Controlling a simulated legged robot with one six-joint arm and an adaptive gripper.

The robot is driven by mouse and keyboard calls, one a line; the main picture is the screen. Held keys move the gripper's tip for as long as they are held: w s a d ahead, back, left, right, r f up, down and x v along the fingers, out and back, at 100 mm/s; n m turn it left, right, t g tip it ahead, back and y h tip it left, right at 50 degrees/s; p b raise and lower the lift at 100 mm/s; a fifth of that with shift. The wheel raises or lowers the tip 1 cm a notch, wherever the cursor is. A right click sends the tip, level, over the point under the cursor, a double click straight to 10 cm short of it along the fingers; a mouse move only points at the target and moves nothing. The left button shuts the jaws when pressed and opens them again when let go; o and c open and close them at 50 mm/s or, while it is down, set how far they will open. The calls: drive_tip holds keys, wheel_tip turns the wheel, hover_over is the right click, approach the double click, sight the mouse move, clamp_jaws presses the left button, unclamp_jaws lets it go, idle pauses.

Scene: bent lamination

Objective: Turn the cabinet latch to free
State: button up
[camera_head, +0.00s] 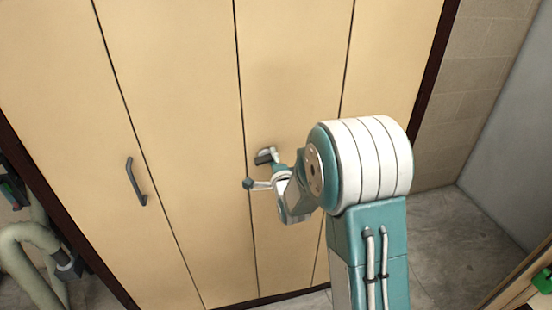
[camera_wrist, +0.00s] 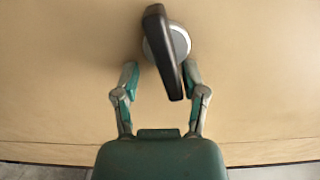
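The cabinet latch is a dark, long handle (camera_wrist: 161,40) on a round silver base (camera_wrist: 181,41) fixed to the tan door. In the wrist view it stands near vertical, its top leaning slightly left and its lower end slightly right. My gripper (camera_wrist: 160,72) is open, with its two fingers spread below the base. The handle's lower part hangs between them, close to the right finger; I cannot tell whether they touch. In the head view my gripper (camera_head: 259,170) is at the door, and the small grey and dark piece beside its upper finger seems to be the latch (camera_head: 264,156).
The tall tan cabinet (camera_head: 180,100) has several door panels with dark seams. A dark bar handle (camera_head: 136,182) is on a panel to the left. A pale hose (camera_head: 30,240) stands at the lower left. Bare floor (camera_head: 440,230) shows at the right.

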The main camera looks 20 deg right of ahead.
drive_tip(key=shift+a, duration=0.3)
drive_tip(key=s, duration=1.1)
drive_tip(key=shift+s, duration=0.4)
drive_tip(key=w, duration=0.3)
drive_tip(key=w+a+n, duration=0.1)
drive_tip(key=w, duration=0.3)
drive_tip(key=w+n+h, duration=0.1)
drive_tip(key=w, duration=0.3)
drive_tip(key=shift+a+r, duration=0.2)
drive_tip(key=shift+a, duration=0.15)
clamp_jaws()
